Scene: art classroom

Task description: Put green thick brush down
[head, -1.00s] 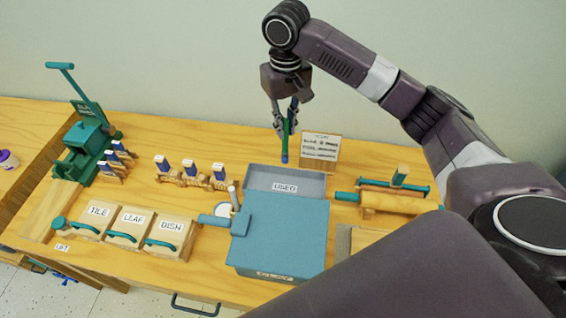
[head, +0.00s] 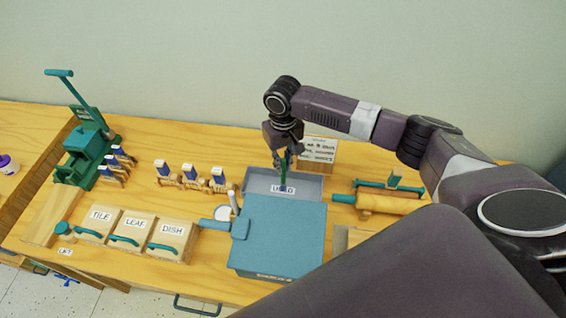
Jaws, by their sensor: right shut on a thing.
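The green thick brush (head: 282,170) is held upright, its blue lower end over the grey tray labelled USED (head: 312,187). My right gripper (head: 283,158) is shut on the brush's upper part, above the tray's back half. The brush overlaps the USED label in the head view; I cannot tell whether its tip touches the tray floor. My left gripper is not in view.
A blue-lidded box (head: 290,235) stands directly in front of the tray. A small sign (head: 318,150) stands behind it. A brush rack (head: 190,180) is to the left, a roller (head: 378,202) to the right. Boxes labelled TILE, LEAF and DISH (head: 172,235) stand front left.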

